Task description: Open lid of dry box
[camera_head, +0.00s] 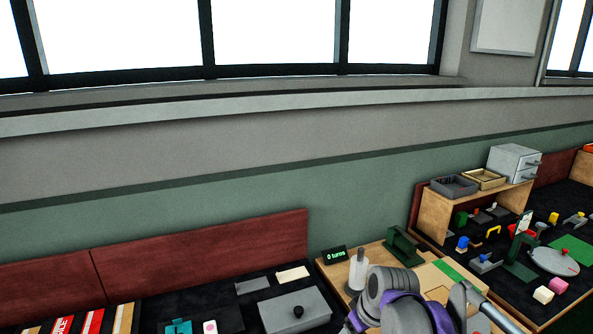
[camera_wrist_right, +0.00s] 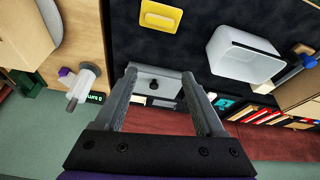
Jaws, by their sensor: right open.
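The dry box (camera_head: 275,317) is a grey box with a flat lid and a black knob (camera_head: 298,312) on top, at the bottom of the head view. The lid looks closed. In the right wrist view the grey box (camera_wrist_right: 168,87) and its dark knob (camera_wrist_right: 153,84) show between my fingers, some way beyond the tips. My right gripper (camera_wrist_right: 159,73) is open and empty, apart from the box. In the head view my right arm covers the area just right of the box, and its fingers cannot be made out. My left gripper is in neither view.
A display reading "0 turns" (camera_head: 335,253) and a white roll on a post (camera_head: 357,268) stand right of the box. A green stand (camera_head: 402,245) is behind them. A red-brown panel (camera_head: 200,255) runs behind.

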